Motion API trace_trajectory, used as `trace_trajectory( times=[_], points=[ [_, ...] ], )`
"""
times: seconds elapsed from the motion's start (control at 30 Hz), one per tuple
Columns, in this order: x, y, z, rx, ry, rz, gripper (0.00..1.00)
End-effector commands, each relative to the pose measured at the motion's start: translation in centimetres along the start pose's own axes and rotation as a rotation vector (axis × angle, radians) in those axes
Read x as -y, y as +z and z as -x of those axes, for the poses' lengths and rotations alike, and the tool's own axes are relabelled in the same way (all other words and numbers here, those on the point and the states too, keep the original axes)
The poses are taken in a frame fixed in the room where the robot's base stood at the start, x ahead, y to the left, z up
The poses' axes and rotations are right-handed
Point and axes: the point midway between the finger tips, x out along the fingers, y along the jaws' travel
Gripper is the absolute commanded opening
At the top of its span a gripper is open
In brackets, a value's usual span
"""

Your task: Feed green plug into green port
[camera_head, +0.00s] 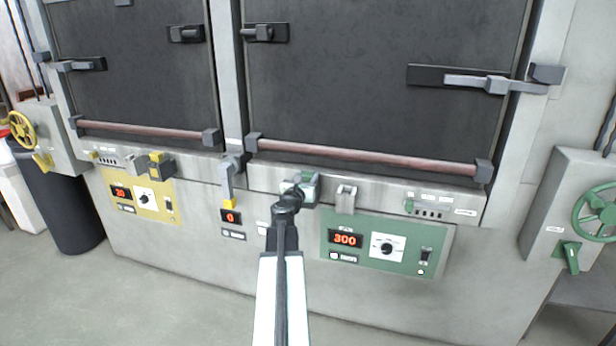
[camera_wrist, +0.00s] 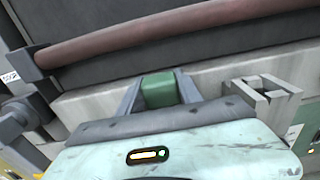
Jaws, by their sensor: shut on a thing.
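My gripper (camera_head: 298,186) is in front of the ledge below the right dark door. It is shut on the green plug (camera_head: 312,180). In the wrist view the green plug (camera_wrist: 159,90) is a green block between the two grey fingers, with its far side hidden. A small green-marked socket (camera_head: 409,205), which looks like the green port, is on the ledge to the right of my gripper, above the green panel. The plug is apart from it. I cannot make out the socket in the wrist view.
An empty grey bracket (camera_head: 346,197) stands on the ledge between my gripper and the socket; it also shows in the wrist view (camera_wrist: 264,97). A grey lever with a yellow tip (camera_head: 228,185) hangs left of my gripper. A reddish door bar (camera_head: 365,157) runs above. The green panel (camera_head: 372,262) reads 300.

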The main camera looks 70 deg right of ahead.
Motion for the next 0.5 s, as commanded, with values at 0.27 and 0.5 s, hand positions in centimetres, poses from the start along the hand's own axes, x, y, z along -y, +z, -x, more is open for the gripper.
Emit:
trace_trajectory(
  times=[0.27, 0.5],
  points=[
    [-0.05, -0.11, 0.02, 0.000, 0.001, 0.000, 0.00],
    [-0.09, -0.11, 0.03, 0.000, 0.001, 0.000, 0.67]
  ],
)
